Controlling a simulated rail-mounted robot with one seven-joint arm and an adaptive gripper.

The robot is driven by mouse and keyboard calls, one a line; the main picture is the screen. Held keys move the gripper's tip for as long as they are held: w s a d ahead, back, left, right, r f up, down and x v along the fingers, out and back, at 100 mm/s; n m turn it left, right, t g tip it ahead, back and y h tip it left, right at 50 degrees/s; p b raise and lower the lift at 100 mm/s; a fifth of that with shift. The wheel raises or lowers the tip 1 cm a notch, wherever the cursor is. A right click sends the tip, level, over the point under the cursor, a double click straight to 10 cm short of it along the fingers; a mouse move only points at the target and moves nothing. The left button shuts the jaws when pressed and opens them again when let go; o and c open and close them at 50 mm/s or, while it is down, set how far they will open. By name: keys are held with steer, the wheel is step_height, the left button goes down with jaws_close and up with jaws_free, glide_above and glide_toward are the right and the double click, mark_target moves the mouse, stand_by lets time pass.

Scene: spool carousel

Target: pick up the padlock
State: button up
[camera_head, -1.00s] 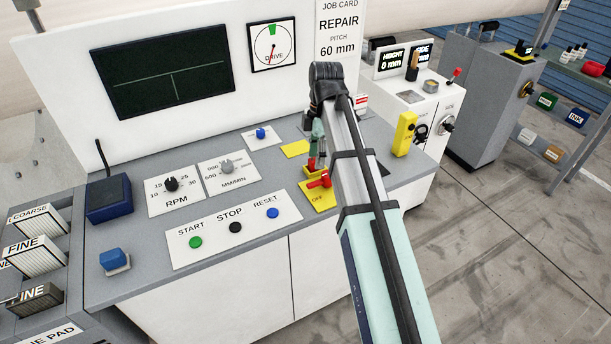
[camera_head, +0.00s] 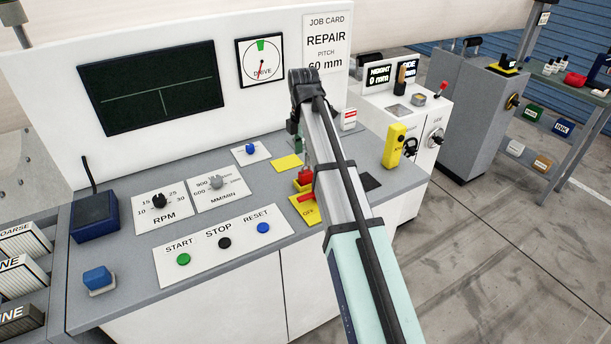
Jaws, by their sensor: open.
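My gripper (camera_head: 296,138) hangs from the dark wrist at the arm's far end, above and slightly left of the red block in the picture. It is open, with nothing seen between the fingers. My arm partly covers the gripper and the right side of the yellow plate. A gap shows between gripper and block.
The grey console top (camera_head: 125,270) carries knobs, buttons and a blue box (camera_head: 94,217). The upright white panel (camera_head: 200,52) stands close behind the gripper.

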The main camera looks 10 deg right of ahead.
mark_target(306, 172)
step_height(306, 172, down, 2)
steer(key=shift+f, duration=0.2)
steer(key=shift+s+d+f+p, duration=0.15)
steer(key=shift+f+p, duration=0.5)
steer(key=shift+f, duration=0.7)
steer(key=shift+w+d+f+p, duration=0.15)
steer(key=shift+f+p, duration=0.5)
steer(key=shift+f, duration=0.65)
steer(key=shift+s, duration=0.1)
jaws_close()
